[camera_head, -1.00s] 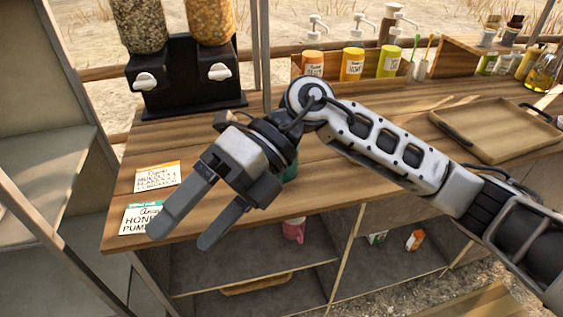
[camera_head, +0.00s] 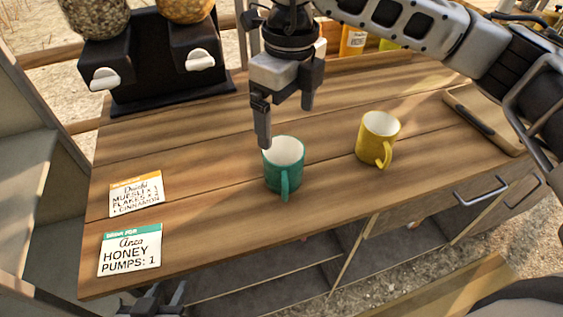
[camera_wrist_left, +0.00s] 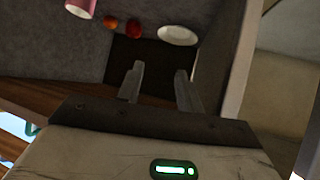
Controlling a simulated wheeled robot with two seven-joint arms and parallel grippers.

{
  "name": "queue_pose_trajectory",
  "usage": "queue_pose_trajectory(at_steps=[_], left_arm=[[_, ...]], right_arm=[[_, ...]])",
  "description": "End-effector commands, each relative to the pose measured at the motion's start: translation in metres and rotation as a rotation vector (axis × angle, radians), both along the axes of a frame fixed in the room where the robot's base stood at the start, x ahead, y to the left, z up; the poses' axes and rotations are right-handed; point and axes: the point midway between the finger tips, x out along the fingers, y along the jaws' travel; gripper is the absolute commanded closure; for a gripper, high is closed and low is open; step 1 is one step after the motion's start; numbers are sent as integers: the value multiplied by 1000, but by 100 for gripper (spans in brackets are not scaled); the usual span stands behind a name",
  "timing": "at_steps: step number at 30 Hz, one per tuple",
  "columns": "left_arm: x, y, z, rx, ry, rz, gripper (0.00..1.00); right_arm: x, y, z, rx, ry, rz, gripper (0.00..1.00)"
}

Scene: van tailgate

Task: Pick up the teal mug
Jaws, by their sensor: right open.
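The teal mug (camera_head: 271,176) stands upright on the wooden counter (camera_head: 215,215) in the head view, its handle toward me. My right gripper (camera_head: 285,120) is open and points down above the mug's back edge. Its left fingertip overlaps the back-left of the rim in the picture; I cannot tell if it touches. Nothing is between its fingers. My left gripper (camera_head: 166,292) shows at the bottom left edge of the head view, below the counter's front edge. In the left wrist view its fingers (camera_wrist_left: 160,75) are apart and empty.
A yellow mug (camera_head: 376,137) stands to the right of the teal one. Two cards, one reading honey (camera_head: 130,250), lie at left. A black dispenser stand (camera_head: 155,70) is behind, a tray (camera_head: 500,128) at right. A white plate (camera_wrist_left: 178,35) shows in the left wrist view.

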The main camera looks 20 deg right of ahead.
Motion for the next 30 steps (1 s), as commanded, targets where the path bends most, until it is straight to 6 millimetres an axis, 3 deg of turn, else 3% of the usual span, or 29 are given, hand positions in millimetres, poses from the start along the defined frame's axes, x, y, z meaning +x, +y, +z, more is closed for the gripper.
queue_pose_trajectory(at_steps=[7, 16, 24, 30], left_arm=[[-7, 1, -5, 10, 25, -2, 64], [-4, 1, 2, 15, 16, -5, 64], [-4, 3, 3, 25, 21, -6, 64], [-4, 3, 1, 26, 22, -5, 64]], right_arm=[[-1, 1, -48, 0, 4, 1, 7], [-2, 1, -72, 1, 3, 1, 7], [-3, 1, -110, 1, 3, 1, 7], [-3, 2, -115, 2, 0, 2, 7]])
